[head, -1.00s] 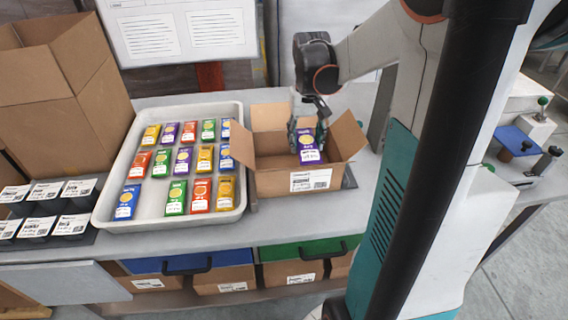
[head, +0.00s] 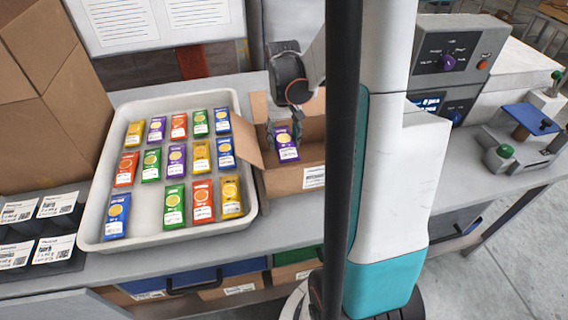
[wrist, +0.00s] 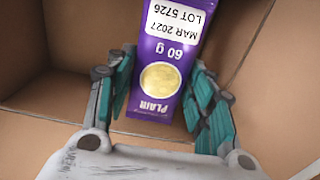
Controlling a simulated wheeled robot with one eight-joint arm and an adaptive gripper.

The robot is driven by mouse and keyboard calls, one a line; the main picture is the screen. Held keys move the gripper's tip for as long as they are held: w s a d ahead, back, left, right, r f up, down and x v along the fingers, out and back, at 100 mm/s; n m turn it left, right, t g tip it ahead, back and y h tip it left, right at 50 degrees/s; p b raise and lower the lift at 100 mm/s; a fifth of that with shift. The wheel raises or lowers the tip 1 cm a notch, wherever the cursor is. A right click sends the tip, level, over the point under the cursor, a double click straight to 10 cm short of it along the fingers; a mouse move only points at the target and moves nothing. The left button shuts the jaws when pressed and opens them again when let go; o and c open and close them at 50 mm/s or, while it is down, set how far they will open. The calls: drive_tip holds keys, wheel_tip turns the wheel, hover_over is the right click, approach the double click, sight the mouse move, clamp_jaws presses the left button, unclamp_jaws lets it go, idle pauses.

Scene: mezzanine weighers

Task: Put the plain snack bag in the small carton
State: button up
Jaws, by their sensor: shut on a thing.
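A purple snack bag (wrist: 168,60) marked "PLAIN", 60 g, is between the fingers of my gripper (wrist: 160,105). In the wrist view its end with the white date label points away from the palm. The bag (head: 287,146) also shows in the head view, inside the opening of the small carton (head: 290,180). My gripper (head: 284,130) is shut on the bag and reaches down into the carton. The carton's brown walls (wrist: 60,30) surround the bag in the wrist view. I cannot tell whether the bag touches the carton floor. My arm and column hide the carton's right side.
A white tray (head: 165,238) left of the carton holds several snack bags in rows. Dark labelled boxes (head: 40,230) stand at the far left, below a large carton (head: 45,100). A grey control box (head: 455,60) is at the right.

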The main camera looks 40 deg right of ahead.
wheel_tip(320, 180, down, 9)
drive_tip(key=b, duration=0.2)
drive_tip(key=shift+b, duration=0.4)
drive_tip(key=shift+f, duration=0.1)
drive_tip(key=shift+f, duration=0.15)
drive_tip(key=o, duration=1.1)
drive_tip(key=shift+c, duration=0.2)
wheel_tip(320, 180, up, 12)
drive_tip(key=p, duration=0.4)
drive_tip(key=shift+r, duration=0.2)
